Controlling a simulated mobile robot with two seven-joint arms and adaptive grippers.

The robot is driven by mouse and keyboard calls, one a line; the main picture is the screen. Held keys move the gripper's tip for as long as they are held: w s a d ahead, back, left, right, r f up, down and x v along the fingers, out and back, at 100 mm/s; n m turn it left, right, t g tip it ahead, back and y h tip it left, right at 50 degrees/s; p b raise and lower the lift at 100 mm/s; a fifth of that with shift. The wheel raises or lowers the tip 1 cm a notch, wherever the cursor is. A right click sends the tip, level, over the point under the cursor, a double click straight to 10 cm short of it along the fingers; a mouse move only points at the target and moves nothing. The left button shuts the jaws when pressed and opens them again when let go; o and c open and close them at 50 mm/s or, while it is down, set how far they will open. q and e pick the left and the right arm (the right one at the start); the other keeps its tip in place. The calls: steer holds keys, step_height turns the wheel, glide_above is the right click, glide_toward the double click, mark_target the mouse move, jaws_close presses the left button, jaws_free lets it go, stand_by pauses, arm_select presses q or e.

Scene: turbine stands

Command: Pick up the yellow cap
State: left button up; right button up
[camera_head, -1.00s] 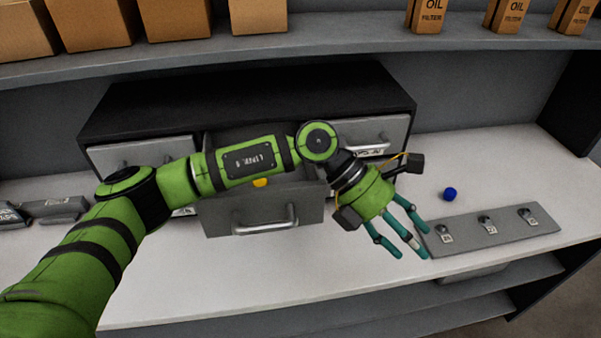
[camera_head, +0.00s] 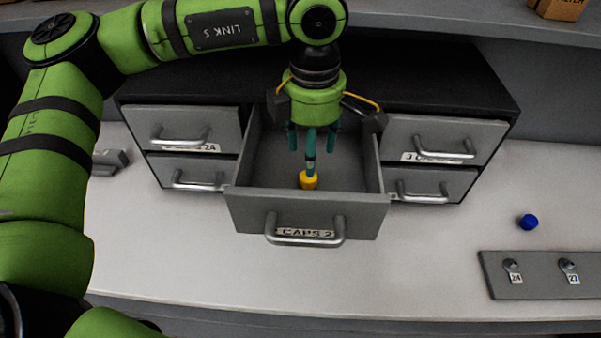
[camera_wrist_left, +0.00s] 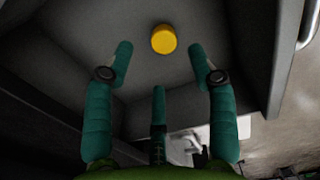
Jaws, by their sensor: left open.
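The yellow cap (camera_head: 308,180) lies in the open middle drawer, labelled CAPS 2 (camera_head: 356,213). My left gripper (camera_head: 312,158) points down into this drawer with its teal fingers spread and empty. In the left wrist view the cap (camera_wrist_left: 164,39) sits on the drawer floor, ahead of and between the open fingertips (camera_wrist_left: 160,60). A gap shows around the cap there, with no finger touching it. My right gripper is in neither view.
Closed drawers with metal handles flank the open one in the dark cabinet (camera_head: 430,65). A blue cap (camera_head: 528,222) lies on the white bench at right, above a grey plate (camera_head: 530,287) with knobs. The bench front is clear.

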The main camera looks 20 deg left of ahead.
mark_target(308, 181)
arm_select(q)
steer(key=shift+f+p, duration=0.65)
steer(key=shift+f, duration=0.1)
steer(key=f+p, duration=0.2)
steer(key=f, duration=0.1)
steer(key=f+p, duration=0.1)
steer(key=shift+s+a+f, duration=0.1)
steer(key=shift+s+f, duration=0.05)
steer(key=shift+s, duration=0.2)
steer(key=shift+w+f, duration=0.1)
steer(key=shift+f, duration=0.3)
steer(key=shift+c, duration=1.2)
steer(key=c, duration=0.7)
